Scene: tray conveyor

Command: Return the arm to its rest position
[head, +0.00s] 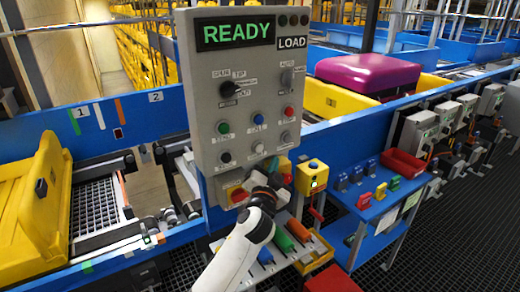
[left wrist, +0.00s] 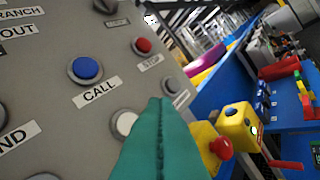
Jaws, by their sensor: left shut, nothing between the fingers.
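My left gripper (head: 272,170) is in front of the lower part of the grey control panel (head: 212,150), with my white arm below it. In the left wrist view its teal fingers (left wrist: 160,105) are together with nothing between them, in front of the panel face. The blue CALL button (left wrist: 86,69), the red STOP button (left wrist: 143,46) and a white button (left wrist: 125,123) show close to the fingers. The panel's display (head: 236,32) reads READY in green. My right gripper is not in view.
A yellow box with a red emergency button (left wrist: 221,147) stands right of the fingers. A blue side table (head: 375,200) carries a red bin (head: 403,165) and small coloured blocks. A yellow tote (head: 35,215) is at left, and a purple case (head: 368,74) is on the conveyor behind.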

